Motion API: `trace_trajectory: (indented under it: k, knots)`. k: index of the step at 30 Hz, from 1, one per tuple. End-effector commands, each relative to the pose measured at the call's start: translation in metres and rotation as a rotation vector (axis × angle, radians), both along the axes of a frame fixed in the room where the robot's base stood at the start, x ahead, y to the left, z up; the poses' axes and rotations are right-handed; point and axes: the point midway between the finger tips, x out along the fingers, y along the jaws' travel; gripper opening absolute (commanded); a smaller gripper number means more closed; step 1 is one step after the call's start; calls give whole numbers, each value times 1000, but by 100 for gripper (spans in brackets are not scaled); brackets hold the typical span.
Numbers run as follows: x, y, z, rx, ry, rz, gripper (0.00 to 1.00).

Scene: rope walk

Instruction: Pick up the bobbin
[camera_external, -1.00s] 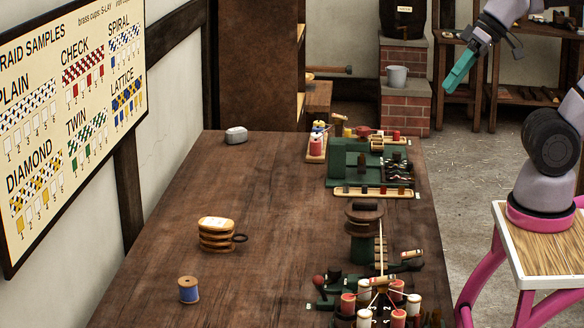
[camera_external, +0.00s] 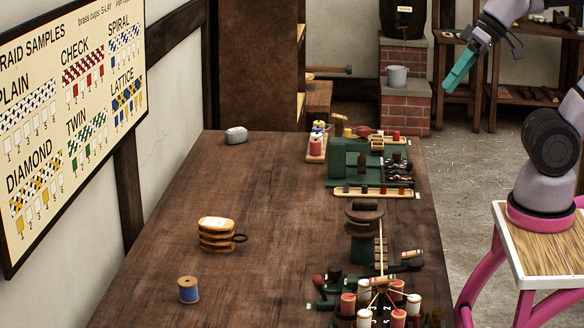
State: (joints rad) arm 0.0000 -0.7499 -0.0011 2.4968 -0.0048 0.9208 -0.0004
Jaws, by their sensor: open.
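A bobbin (camera_external: 188,290) with blue thread and wooden ends stands upright on the brown table at the front left. Several red and white bobbins also sit on a round braiding device at the table's front right, such as one red bobbin (camera_external: 348,305). My gripper (camera_external: 458,72) is raised at the upper right, beyond the table's right side, with teal fingers. It is open, holds nothing visible, and is far from the blue bobbin.
The wooden table (camera_external: 285,210) is clear through its middle. A stacked wooden object with a ring (camera_external: 216,234) stands behind the blue bobbin. A grey lump (camera_external: 236,134) lies at the far left corner. Green machines (camera_external: 352,158) line the right edge.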

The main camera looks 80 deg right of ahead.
Motion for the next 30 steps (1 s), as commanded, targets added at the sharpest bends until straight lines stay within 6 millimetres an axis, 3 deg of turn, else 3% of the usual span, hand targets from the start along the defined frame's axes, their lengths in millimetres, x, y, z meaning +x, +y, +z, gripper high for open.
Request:
trace_trajectory:
  k: [5,6,8,20,23,30]
  knots:
    - [0,0,0,0,0,0,72]
    - [0,0,0,0,0,0,76]
    - [0,0,0,0,0,0,94]
    - [9,3,1,20,22,-8,94]
    - [28,11,2,69,74,-26,94]
    - [109,40,-6,276,260,-100,94]
